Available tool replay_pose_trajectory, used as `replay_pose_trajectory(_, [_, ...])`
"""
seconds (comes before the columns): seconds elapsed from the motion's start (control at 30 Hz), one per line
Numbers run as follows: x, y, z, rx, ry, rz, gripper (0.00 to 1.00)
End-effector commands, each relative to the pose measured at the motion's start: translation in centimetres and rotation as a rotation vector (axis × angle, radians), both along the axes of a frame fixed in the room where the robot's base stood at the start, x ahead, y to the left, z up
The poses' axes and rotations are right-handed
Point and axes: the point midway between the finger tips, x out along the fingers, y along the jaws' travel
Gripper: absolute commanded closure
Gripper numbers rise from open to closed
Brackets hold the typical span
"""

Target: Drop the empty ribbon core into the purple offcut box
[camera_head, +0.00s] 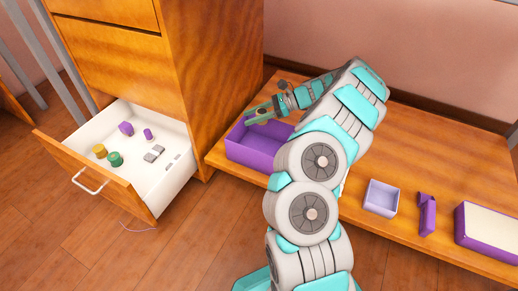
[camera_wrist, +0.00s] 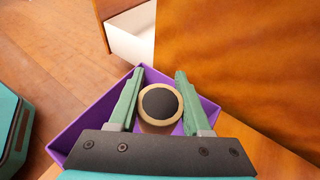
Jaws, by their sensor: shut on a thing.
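The purple offcut box (camera_head: 252,155) stands open-topped on the low wooden bench, against the cabinet's side. My gripper (camera_head: 259,112) is over the box. In the wrist view my gripper (camera_wrist: 159,76) has its two green fingers on either side of the ribbon core (camera_wrist: 174,119), a tan ring with a dark round centre, and is shut on it. The purple box's walls (camera_wrist: 94,125) show around and below the core in that view. In the head view the core is small and partly hidden by the fingers. The exact height above the box floor is hard to tell.
An open white drawer (camera_head: 145,185) at the left holds purple, yellow and green spools and small grey pieces. The wooden cabinet (camera_head: 215,70) rises beside the box. To the right on the bench are a small lilac tray (camera_head: 381,198), a purple item (camera_head: 427,215) and a cream-topped purple box (camera_head: 490,228).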

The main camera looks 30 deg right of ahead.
Motion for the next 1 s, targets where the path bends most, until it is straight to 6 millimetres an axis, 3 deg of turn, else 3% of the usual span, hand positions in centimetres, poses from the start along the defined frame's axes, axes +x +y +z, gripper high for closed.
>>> replay_pose_trajectory(0.2, [0.0,0.0,0.1,0.000,0.000,0.000,1.00])
replay_pose_trajectory(0.23, [0.0,0.0,0.1,0.000,0.000,0.000,0.49])
replay_pose_trajectory(0.5, [0.0,0.0,0.0,0.000,0.000,0.000,0.19])
replay_pose_trajectory(0.83, [0.0,-0.1,0.1,0.000,0.000,-0.001,0.17])
replay_pose_trajectory(1.0, [-0.4,-1.3,0.6,-0.001,0.000,-0.002,0.17])
